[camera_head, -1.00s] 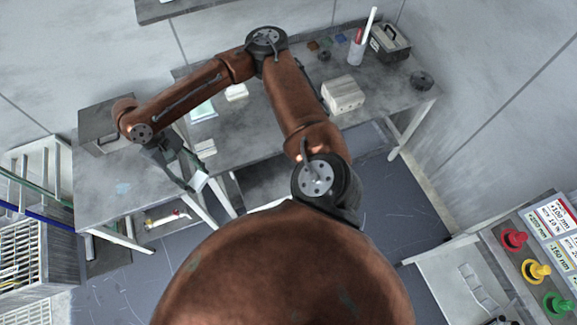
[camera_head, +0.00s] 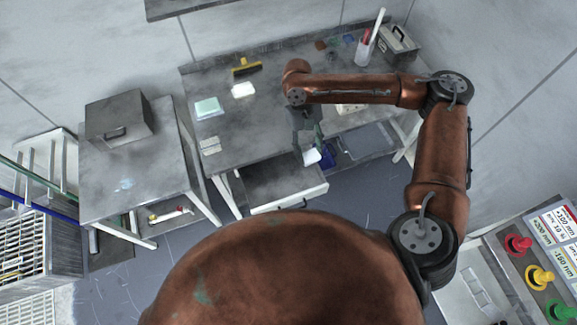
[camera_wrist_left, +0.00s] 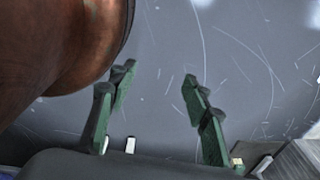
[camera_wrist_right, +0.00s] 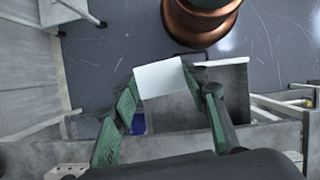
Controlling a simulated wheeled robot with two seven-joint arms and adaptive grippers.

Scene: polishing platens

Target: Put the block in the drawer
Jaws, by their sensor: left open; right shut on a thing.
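The white block (camera_head: 312,156) is held between the fingertips of my right gripper (camera_head: 309,147). The block shows as a white square in the right wrist view (camera_wrist_right: 160,78), with the gripper's green fingers (camera_wrist_right: 163,92) on both sides. The grey drawer (camera_head: 262,184) under the bench is pulled open, with a white front. In the head view the block is at the right end of the open drawer. In the right wrist view the drawer (camera_wrist_right: 236,95) lies below and beyond the block. My left gripper (camera_wrist_left: 157,75) is open and empty above the floor in the left wrist view.
The grey bench (camera_head: 225,100) carries a cyan pad (camera_head: 207,108), a white piece (camera_head: 243,90) and a yellow-handled tool (camera_head: 246,68). A blue bin (camera_head: 342,156) stands beside the drawer. A side table (camera_head: 130,180) with a grey box (camera_head: 119,119) is at left.

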